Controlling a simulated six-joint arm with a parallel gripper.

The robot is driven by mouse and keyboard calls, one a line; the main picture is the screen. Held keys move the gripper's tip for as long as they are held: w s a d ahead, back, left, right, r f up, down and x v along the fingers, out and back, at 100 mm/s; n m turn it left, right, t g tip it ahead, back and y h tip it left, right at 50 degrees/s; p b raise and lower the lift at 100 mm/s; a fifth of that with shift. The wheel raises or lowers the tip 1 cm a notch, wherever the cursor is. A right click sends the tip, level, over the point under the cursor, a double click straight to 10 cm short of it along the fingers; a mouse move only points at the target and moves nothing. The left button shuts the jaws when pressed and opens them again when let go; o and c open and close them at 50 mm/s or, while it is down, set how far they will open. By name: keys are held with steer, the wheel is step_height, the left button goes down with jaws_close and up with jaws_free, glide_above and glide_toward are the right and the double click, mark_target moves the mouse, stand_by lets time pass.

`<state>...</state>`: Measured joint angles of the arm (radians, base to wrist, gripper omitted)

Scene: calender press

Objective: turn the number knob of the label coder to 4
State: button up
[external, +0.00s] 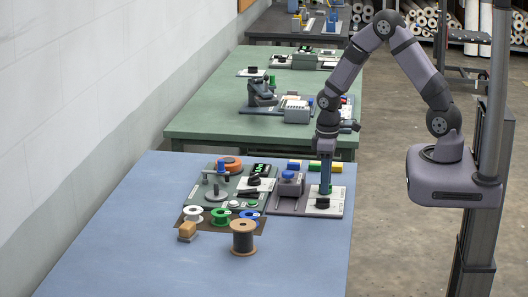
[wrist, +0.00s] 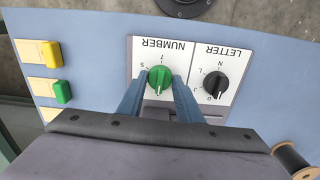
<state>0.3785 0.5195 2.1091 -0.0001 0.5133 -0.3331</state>
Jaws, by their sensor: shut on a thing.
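The green number knob (wrist: 160,78) stands on the white NUMBER plate (wrist: 147,50) in the wrist view, with lettering upside down. My gripper (wrist: 161,80) has one blue finger on each side of this knob and is shut on it. A light pointer mark shows on the knob, but I cannot read which digit it faces. The black letter knob (wrist: 215,85) is beside it on the LETTER plate (wrist: 238,63). In the external view my gripper (external: 325,190) is down at the label coder (external: 290,187), just behind the black letter knob (external: 322,203); the green knob is hidden there.
Blue, green and yellow blocks (external: 325,166) lie behind the coder. Wire spools, including a dark one (external: 243,238), and a grey-green board of parts (external: 232,190) are to the left. The blue table's (external: 170,240) front is clear.

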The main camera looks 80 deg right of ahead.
steer(key=m, duration=0.6)
steer(key=shift+p, duration=0.3)
steer(key=m, duration=0.5)
steer(key=shift+w, duration=0.1)
stand_by(0.3)
steer(key=o, duration=1.1)
steer(key=shift+c, duration=0.2)
steer(key=shift+r, duration=0.1)
steer(key=shift+r+b, duration=0.7)
steer(key=shift+r, duration=2.9)
